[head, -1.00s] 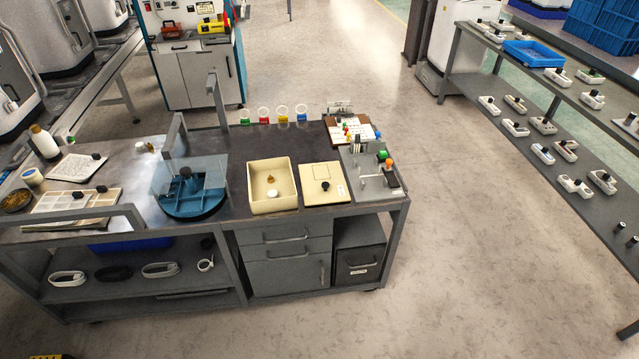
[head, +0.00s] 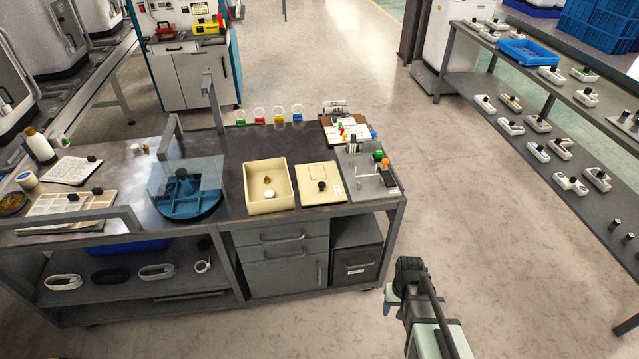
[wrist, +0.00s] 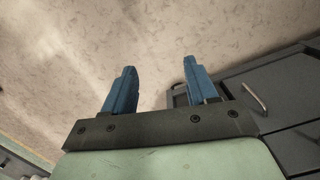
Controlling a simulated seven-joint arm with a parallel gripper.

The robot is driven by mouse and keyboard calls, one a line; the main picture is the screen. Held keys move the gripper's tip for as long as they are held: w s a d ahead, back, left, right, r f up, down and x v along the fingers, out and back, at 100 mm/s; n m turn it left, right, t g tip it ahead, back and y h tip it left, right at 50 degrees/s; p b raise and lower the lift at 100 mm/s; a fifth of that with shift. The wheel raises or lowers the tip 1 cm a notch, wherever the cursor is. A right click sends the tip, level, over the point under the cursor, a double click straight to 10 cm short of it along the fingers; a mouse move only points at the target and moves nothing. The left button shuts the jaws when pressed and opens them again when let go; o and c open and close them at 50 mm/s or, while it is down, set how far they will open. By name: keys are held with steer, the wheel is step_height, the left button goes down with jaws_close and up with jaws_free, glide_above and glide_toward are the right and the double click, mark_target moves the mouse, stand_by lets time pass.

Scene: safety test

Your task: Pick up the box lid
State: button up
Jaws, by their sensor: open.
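The lid is not in the wrist view.
A grey panel with green and orange knobs (head: 372,180) stands right of the lid. A blue round fixture with a clear cover (head: 190,203) is left of the box. Grey drawers (head: 283,259) are below the bench, also at right in the wrist view (wrist: 262,100).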

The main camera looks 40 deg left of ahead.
steer(key=w+a+r+n+t, duration=0.1)
steer(key=w+a+r, duration=0.45)
steer(key=a, duration=0.55)
step_height(320, 180, up, 30)
steer(key=n, duration=2)
glide_above(322, 184)
steer(key=shift+y, duration=0.3)
step_height(322, 184, down, 14)
steer(key=shift+r, duration=0.1)
steer(key=shift+c, duration=0.5)
jaws_close()
